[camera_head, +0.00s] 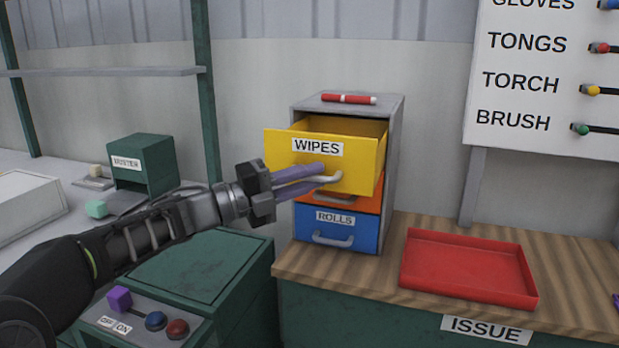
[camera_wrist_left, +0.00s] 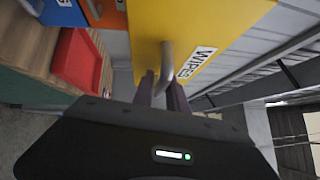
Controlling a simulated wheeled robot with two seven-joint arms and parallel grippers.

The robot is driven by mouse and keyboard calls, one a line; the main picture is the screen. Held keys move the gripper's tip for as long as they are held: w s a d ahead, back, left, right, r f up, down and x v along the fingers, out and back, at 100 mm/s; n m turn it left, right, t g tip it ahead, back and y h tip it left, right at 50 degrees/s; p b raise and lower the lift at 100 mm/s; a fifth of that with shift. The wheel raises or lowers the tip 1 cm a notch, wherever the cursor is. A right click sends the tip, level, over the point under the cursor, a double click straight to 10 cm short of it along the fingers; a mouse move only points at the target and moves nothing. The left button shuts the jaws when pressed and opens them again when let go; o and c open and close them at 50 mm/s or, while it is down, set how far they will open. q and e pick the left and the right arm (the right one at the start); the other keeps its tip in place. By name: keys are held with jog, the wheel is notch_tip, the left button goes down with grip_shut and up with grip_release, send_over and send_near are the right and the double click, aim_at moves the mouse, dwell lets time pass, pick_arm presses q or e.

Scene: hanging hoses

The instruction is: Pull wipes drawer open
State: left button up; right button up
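The wipes drawer (camera_head: 362,158) is the yellow top drawer of a grey cabinet (camera_head: 394,150). It stands well out from the cabinet, and its open inside shows. Its label reads WIPES, and a curved grey handle (camera_head: 330,178) is on its front. My left gripper (camera_head: 322,174) reaches in from the left with its purple fingers at this handle. In the left wrist view the handle (camera_wrist_left: 166,58) runs between the two fingertips, which look closed on it; the yellow front (camera_wrist_left: 210,22) lies just beyond. My right gripper is not in view.
An orange drawer (camera_head: 366,196) and a blue ROLLS drawer (camera_head: 362,234) below look shut. A red marker (camera_head: 348,99) lies on the cabinet. A red tray (camera_head: 468,268) stands on the wooden counter (camera_head: 380,274) to the right. A green box with buttons (camera_head: 200,270) is below my left arm.

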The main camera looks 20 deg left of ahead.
pick_arm(q)
jog(key=shift+a, duration=0.1)
jog(key=b+v, duration=0.1)
jog(key=v, duration=0.6)
jog(key=shift+s+a, duration=0.25)
jog(key=shift+f, duration=0.1)
dwell(0.3)
